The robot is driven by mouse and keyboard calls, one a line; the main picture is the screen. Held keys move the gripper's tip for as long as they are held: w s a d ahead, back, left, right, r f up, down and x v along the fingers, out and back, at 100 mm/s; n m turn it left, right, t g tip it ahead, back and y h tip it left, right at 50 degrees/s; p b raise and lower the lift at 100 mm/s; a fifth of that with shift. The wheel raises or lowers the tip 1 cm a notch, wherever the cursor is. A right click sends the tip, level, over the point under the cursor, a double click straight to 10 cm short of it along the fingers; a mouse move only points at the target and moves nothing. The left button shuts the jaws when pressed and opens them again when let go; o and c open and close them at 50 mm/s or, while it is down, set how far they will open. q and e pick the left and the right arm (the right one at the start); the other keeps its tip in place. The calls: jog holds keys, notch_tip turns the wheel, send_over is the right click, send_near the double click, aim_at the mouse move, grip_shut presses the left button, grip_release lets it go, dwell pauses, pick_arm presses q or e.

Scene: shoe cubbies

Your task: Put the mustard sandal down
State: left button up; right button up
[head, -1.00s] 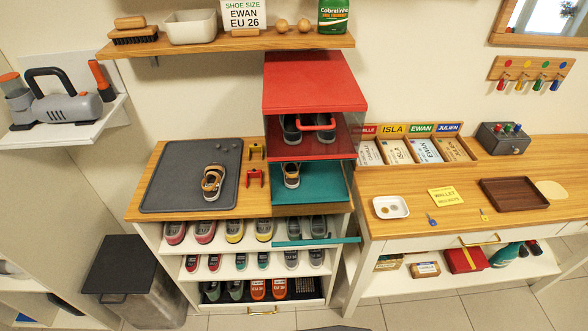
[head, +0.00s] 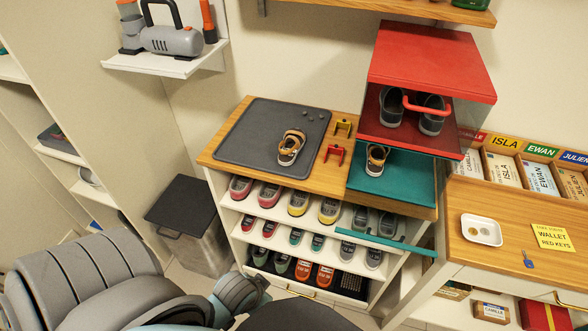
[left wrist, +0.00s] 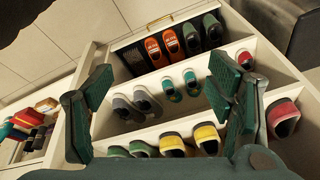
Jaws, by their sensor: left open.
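A mustard and grey sandal (head: 290,149) lies on the dark grey mat (head: 246,138) on top of the shoe cabinet, with nothing holding it. A similar sandal (head: 376,160) stands in the teal compartment (head: 405,182) to its right, under the red one. My left gripper (left wrist: 158,108) is open and empty in the left wrist view, its two fingers well apart in front of the shoe shelves. In the head view my left arm shows low at the left, and its fingers cannot be made out. My right gripper is in neither view.
Shelves below the cabinet top hold several pairs of shoes, including yellow shoes (left wrist: 206,138) and orange shoes (left wrist: 170,43). A teal bar (head: 386,243) juts out in front of them. A dark-lidded bin (head: 186,207) stands left. The mat is mostly clear around the sandal.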

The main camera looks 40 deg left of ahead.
pick_arm(q)
jog(key=w+a+r+t+b, duration=0.1)
jog(key=w+a+r+t, duration=0.15)
jog(key=r, duration=0.25)
jog(key=n+t+y, duration=0.3)
jog(key=n+t, duration=0.1)
jog(key=t, duration=0.3)
send_near(289, 148)
jog(key=w+a+b, duration=0.1)
jog(key=w, duration=0.2)
jog(key=w+f+b, duration=0.1)
jog(key=w, duration=0.2)
jog(key=w+a+b, duration=0.1)
jog(key=w+b, duration=0.1)
jog(key=w, duration=0.1)
jog(key=shift+a+f, duration=0.25)
jog(key=shift+a, duration=0.1)
jog(key=c, duration=1.5)
jog(key=shift+r, duration=0.15)
